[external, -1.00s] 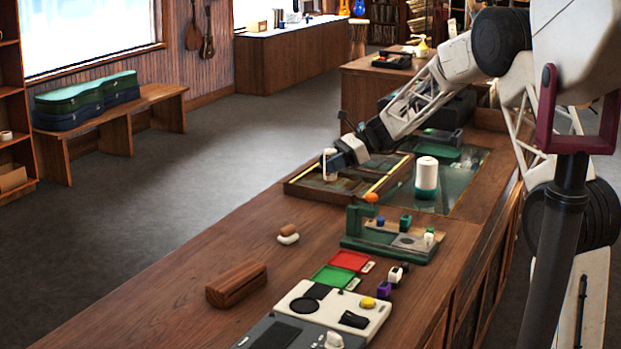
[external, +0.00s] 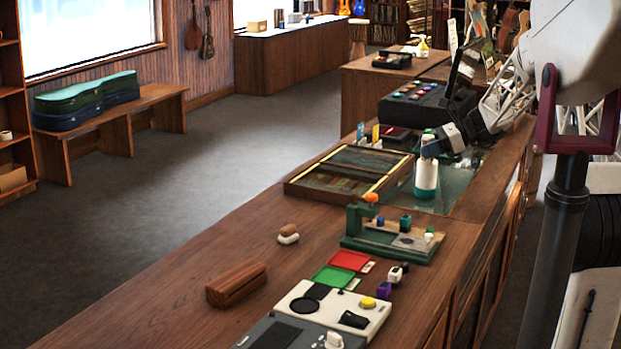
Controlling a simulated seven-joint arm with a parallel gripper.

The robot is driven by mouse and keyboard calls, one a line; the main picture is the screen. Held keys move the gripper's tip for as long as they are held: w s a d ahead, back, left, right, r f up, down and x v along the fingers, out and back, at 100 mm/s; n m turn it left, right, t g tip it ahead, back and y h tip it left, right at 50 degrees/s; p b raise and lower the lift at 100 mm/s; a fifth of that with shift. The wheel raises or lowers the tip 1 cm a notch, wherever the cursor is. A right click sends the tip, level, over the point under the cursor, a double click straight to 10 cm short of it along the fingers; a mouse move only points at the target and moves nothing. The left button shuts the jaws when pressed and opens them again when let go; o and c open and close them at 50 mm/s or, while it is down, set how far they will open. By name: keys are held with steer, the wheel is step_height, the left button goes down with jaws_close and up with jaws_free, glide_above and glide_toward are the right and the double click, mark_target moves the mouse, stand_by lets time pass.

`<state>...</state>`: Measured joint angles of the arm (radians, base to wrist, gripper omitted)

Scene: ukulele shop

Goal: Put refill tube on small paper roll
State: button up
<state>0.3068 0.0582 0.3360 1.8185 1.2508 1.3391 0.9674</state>
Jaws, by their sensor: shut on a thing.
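The small paper roll (external: 426,181) is a white upright cylinder standing on the glass-topped part of the counter. My gripper (external: 431,149) is just above the roll's top and is shut on the refill tube (external: 428,136). The tube is a small pale piece that looks upright, its upper end showing above the fingers. The fingers hide its middle, and I cannot tell whether its lower end touches the roll.
A wooden display tray (external: 335,185) lies left of the roll. A green stand with an orange knob (external: 371,198) is in front. A black box with coloured buttons (external: 425,105) stands behind.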

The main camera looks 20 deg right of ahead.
steer(key=shift+m+t, duration=0.5)
steer(key=shift+t, duration=0.1)
steer(key=s+d, duration=0.2)
steer(key=d, duration=0.1)
steer(key=s+d, duration=0.1)
steer(key=d, duration=0.1)
steer(key=shift+r, duration=0.4)
steer(key=shift+w, duration=0.15)
steer(key=w, duration=0.5)
steer(key=w+d+f, duration=0.1)
steer(key=w, duration=0.4)
steer(key=w+d, duration=0.1)
steer(key=w, duration=0.4)
steer(key=shift+w+d+f, duration=0.2)
steer(key=shift+w+f, duration=0.05)
steer(key=shift+w, duration=0.05)
steer(key=shift+f, duration=0.1)
steer(key=shift+f, duration=1.65)
steer(key=shift+f, duration=0.15)
steer(key=o, duration=0.9)
